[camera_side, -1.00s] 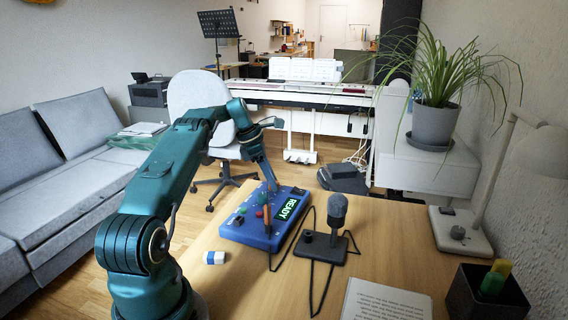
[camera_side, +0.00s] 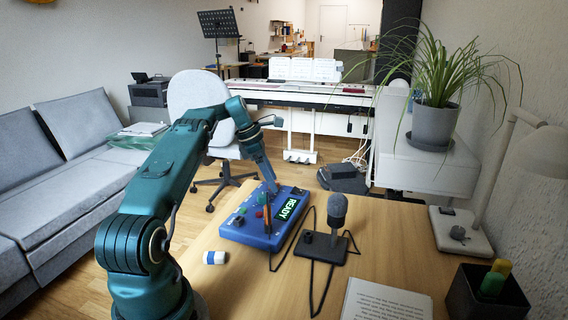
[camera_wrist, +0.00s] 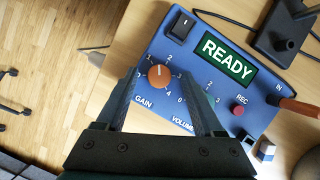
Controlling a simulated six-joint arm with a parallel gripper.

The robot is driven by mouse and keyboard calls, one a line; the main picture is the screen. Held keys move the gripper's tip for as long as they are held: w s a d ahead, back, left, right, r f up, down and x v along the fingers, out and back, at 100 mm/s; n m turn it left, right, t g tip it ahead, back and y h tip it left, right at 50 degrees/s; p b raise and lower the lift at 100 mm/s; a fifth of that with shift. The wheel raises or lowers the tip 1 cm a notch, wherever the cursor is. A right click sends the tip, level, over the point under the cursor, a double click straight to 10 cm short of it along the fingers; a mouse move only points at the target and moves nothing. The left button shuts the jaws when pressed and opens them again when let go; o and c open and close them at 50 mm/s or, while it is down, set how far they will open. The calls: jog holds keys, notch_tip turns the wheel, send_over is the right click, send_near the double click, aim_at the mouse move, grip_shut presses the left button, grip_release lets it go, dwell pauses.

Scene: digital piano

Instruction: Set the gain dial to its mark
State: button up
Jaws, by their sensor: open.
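The blue control box (camera_side: 250,236) lies on the wooden desk, its green screen reading READY. In the wrist view, the round orange gain dial (camera_wrist: 159,76) sits on its face with GAIN printed below it and numbers around it. A pale pointer line on the dial points toward the upper edge, roughly between 1 and 2. I cannot make out a separate target mark. My gripper (camera_wrist: 160,88) is open, with one finger on each side of the dial; contact is not clear. The right finger hides part of the volume scale. In the side view, my gripper (camera_side: 270,184) is above the box's far end.
A black rocker switch (camera_wrist: 183,25), a red button (camera_wrist: 239,108) and an orange-brown plug (camera_wrist: 300,106) are on the box. A microphone on a stand (camera_side: 336,212) and its cable stand right of it. A blue-and-white block (camera_side: 214,257) lies in front.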

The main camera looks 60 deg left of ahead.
jog(key=shift+v, duration=2.3)
jog(key=shift+s, duration=0.1)
jog(key=m, duration=0.1)
jog(key=w+m+g+y, duration=0.1)
jog(key=m, duration=0.1)
jog(key=shift+d+f, duration=0.15)
jog(key=shift+d, duration=0.05)
jog(key=m, duration=0.1)
jog(key=m+y, duration=0.1)
jog(key=m, duration=0.1)
jog(key=m+g+y, duration=0.1)
jog(key=m, duration=0.1)
jog(key=shift+w+d+f, duration=0.1)
jog(key=shift+w+d, duration=0.1)
jog(key=shift+d, duration=0.2)
jog(key=m+y, duration=0.1)
jog(key=m, duration=0.2)
jog(key=d+m, duration=0.1)
jog(key=m, duration=0.1)
jog(key=shift+m+y, duration=0.4)
jog(key=m, duration=0.2)
jog(key=d+m+y, duration=0.1)
jog(key=m, duration=0.1)
jog(key=shift+r, duration=0.25)
jog(key=shift+x, duration=2.55)
